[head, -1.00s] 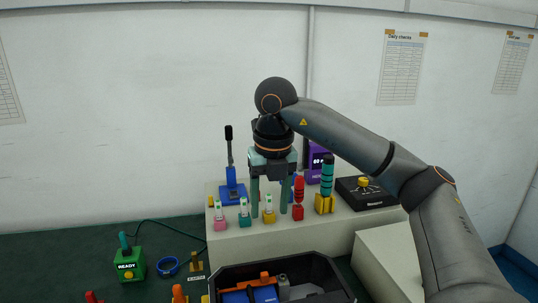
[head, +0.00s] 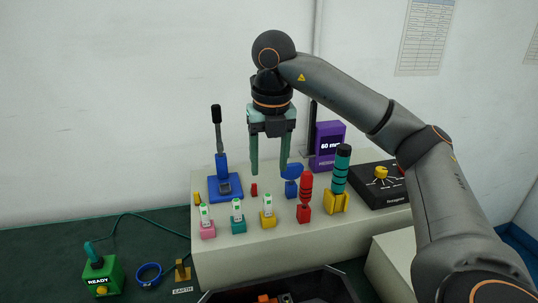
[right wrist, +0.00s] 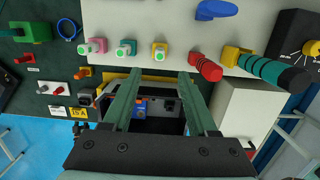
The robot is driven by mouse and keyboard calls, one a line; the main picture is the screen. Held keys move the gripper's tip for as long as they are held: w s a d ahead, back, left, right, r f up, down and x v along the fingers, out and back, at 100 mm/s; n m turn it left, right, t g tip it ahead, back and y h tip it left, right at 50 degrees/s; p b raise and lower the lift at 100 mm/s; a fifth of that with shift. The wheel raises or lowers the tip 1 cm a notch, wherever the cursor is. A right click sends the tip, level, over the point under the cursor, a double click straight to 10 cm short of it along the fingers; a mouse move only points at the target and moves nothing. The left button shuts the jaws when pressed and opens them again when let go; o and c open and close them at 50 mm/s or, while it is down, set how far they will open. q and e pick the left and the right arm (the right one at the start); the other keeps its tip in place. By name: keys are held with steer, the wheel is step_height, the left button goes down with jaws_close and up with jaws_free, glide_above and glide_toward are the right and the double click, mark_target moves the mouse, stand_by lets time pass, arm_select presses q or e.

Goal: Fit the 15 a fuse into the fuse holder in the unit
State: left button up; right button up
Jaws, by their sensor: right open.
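My right gripper (head: 269,170) is open and empty, pointing down over the pale bench unit (head: 300,233). In the right wrist view its fingers (right wrist: 160,75) are spread over the black bin, with the yellow-based white-and-green piece (right wrist: 160,52) just beyond the tips. Similar pieces stand in pink (head: 207,222), teal (head: 238,216) and yellow (head: 267,211) bases along the unit's front. A yellow rating label (right wrist: 79,112), apparently 15 A, lies on the green bench in the right wrist view. I cannot tell which piece is the 15 A fuse or the fuse holder. My left gripper is not in view.
A blue-based lever (head: 224,187), red handle (head: 305,195), teal-black handle (head: 341,172), purple meter (head: 328,146) and black knob box (head: 381,185) crowd the unit's top. A black bin (head: 330,285) is in front. A green READY box (head: 103,276) stands left.

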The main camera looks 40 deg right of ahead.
mark_target(268, 196)
step_height(268, 196, down, 6)
steer(key=b, duration=0.2)
steer(key=shift+w+r+b, duration=0.1)
steer(key=shift+r+b, duration=0.15)
steer(key=shift+b, duration=0.15)
steer(key=f, duration=0.4)
steer(key=shift+w+d+f, duration=0.25)
steer(key=shift+w+f, duration=0.1)
steer(key=shift+f, duration=0.05)
steer(key=shift+w+f, duration=0.1)
steer(key=shift+f, duration=0.65)
steer(key=c, duration=0.6)
jaws_close()
